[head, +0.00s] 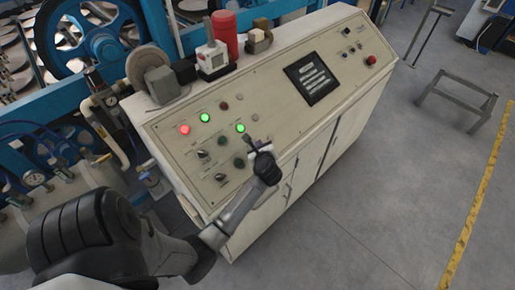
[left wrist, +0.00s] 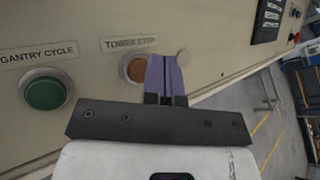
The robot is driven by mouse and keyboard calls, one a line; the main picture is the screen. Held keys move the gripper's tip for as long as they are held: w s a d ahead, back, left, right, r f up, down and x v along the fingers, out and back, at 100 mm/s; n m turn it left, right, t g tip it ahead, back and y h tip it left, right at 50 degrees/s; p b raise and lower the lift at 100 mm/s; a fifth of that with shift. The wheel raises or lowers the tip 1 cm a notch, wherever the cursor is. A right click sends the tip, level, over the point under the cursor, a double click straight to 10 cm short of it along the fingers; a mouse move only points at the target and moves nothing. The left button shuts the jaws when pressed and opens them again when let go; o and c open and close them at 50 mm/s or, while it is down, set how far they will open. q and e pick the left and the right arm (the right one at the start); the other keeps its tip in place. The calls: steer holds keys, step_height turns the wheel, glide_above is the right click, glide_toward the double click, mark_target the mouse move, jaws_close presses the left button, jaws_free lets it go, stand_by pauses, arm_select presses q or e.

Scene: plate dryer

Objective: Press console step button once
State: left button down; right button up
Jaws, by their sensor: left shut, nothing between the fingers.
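The control console (head: 330,50) has a sloping beige panel. In the left wrist view a round orange-brown button (left wrist: 132,69) sits under a label reading TOWER STEP, its right side partly hidden by my fingers. A green button (left wrist: 44,92) labelled GANTRY CYCLE is left of it. My left gripper (head: 252,143) is shut and empty at the panel's lower middle, and its purple fingertips (left wrist: 166,72) overlap the right edge of the TOWER STEP button. I cannot tell whether they touch it. In the head view my gripper hides that button. My right gripper is out of view.
The panel also holds lit green lamps (head: 205,117), a lit red lamp (head: 185,130), a dark screen (head: 313,77) and a red button (head: 371,60). A red cylinder (head: 225,34) stands on the console's back ledge. Open floor lies to the right, with a grey metal stand (head: 466,90).

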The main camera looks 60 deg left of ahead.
arm_select(q)
steer(key=shift+f, duration=0.15)
steer(key=shift+a+f, duration=0.15)
steer(key=shift+f, duration=0.1)
